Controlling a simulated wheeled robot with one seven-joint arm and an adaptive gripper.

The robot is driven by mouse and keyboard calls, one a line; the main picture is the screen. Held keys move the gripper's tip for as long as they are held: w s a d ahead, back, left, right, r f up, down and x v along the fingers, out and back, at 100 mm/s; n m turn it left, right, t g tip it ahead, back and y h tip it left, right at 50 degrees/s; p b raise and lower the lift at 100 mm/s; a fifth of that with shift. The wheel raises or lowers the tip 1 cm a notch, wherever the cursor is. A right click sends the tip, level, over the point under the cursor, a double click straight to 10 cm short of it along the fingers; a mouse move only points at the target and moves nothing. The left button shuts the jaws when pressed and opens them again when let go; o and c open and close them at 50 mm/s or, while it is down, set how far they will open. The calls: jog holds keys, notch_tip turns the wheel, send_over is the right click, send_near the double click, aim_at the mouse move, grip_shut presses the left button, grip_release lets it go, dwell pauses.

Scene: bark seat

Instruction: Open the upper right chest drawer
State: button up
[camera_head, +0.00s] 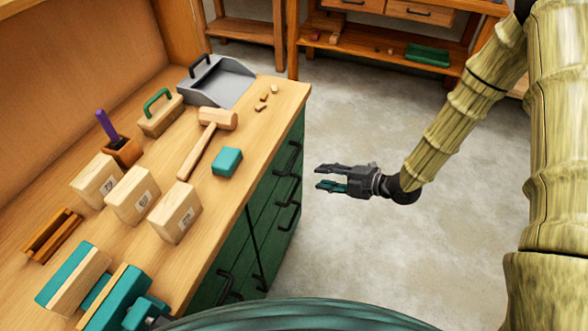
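The chest is a green drawer cabinet (262,215) under a light wooden worktop, with its front facing right. Black bar handles line the front. The far column holds several stacked drawers; its top handle (289,158) is the upper right one, seen at a steep angle just below the worktop edge. All the visible drawer fronts look flush. My gripper (319,177) is at the right of the cabinet, pointing left toward the far column. Its two fingers are apart with nothing between them. A gap of floor shows between the fingertips and the handles.
On the worktop are a mallet (208,134), a teal block (227,161), several wooden blocks, a grey dustpan (216,83) and a teal vise (123,301). A wooden bench (375,48) stands at the back. Concrete floor (350,245) is clear around my gripper.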

aim_at(294, 158)
jog(key=w+a+n, duration=0.2)
jog(key=a, duration=0.1)
jog(key=w+a+n+y, duration=0.1)
jog(key=w+a+n, duration=0.1)
jog(key=a, duration=0.1)
jog(key=w+a+r+n+y, duration=0.1)
jog(key=w+a, duration=0.1)
jog(key=a, duration=0.1)
jog(key=shift+w+n+g, duration=0.25)
jog(key=shift+n+g, duration=0.05)
jog(key=shift+n, duration=0.1)
grip_shut()
